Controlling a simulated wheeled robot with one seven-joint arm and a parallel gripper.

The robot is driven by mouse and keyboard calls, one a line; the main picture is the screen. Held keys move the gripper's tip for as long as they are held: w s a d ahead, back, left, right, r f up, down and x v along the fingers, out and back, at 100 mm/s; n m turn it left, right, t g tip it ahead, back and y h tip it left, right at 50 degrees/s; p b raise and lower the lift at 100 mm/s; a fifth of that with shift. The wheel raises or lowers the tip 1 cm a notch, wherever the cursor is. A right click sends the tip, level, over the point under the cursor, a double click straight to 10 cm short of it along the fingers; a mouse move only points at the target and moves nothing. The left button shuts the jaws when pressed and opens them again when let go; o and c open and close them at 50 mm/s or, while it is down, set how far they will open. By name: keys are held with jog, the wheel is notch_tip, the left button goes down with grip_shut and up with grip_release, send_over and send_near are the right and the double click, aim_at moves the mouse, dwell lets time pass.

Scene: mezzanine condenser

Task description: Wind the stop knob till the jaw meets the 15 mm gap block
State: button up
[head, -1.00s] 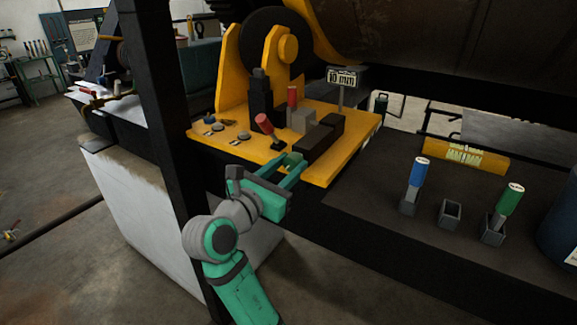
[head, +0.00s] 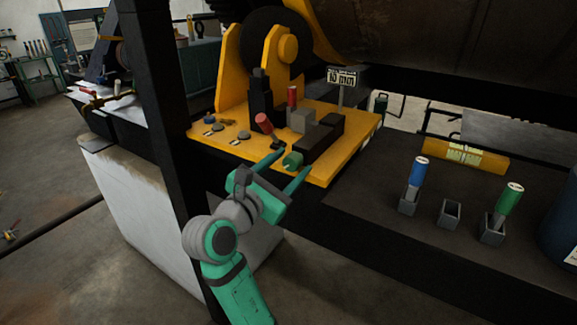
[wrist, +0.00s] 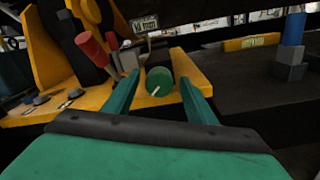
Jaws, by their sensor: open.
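The green stop knob (head: 292,160) sits at the front of the yellow fixture, at the end of a dark slide block (head: 320,138). It also shows in the wrist view (wrist: 159,80), with a white mark on its face. My gripper (head: 293,161) is open, with one finger on either side of the knob and a gap at each side; the wrist view (wrist: 160,78) shows this too. A grey block (head: 300,120) with a red handle (head: 292,96) stands behind the slide. I cannot tell whether the jaw touches it.
A tilted red-handled lever (head: 264,122) stands left of the knob. A small "mm" sign (head: 341,77) stands behind; its number is unclear. On the dark bench, a blue-handled piece (head: 416,175) and a green-handled piece (head: 506,203) stand in sockets beside an empty socket (head: 449,212). A black post (head: 165,130) rises at left.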

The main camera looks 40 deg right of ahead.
jog(key=shift+a, duration=0.1)
jog(key=v, duration=1)
jog(key=shift+a, duration=0.3)
jog(key=shift+s, duration=0.1)
jog(key=w+d+n, duration=0.1)
jog(key=d, duration=0.2)
jog(key=w+d+n, duration=0.1)
jog(key=w+d, duration=0.1)
jog(key=d, duration=0.1)
jog(key=w+d+n+g, duration=0.1)
jog(key=d, duration=0.2)
jog(key=shift+w+d, duration=0.2)
jog(key=shift+w, duration=0.05)
jog(key=shift+w+d, duration=0.3)
jog(key=shift+d, duration=0.1)
jog(key=shift+s+d, duration=0.2)
jog(key=shift+d, duration=0.45)
jog(key=shift+a, duration=0.2)
jog(key=c, duration=1)
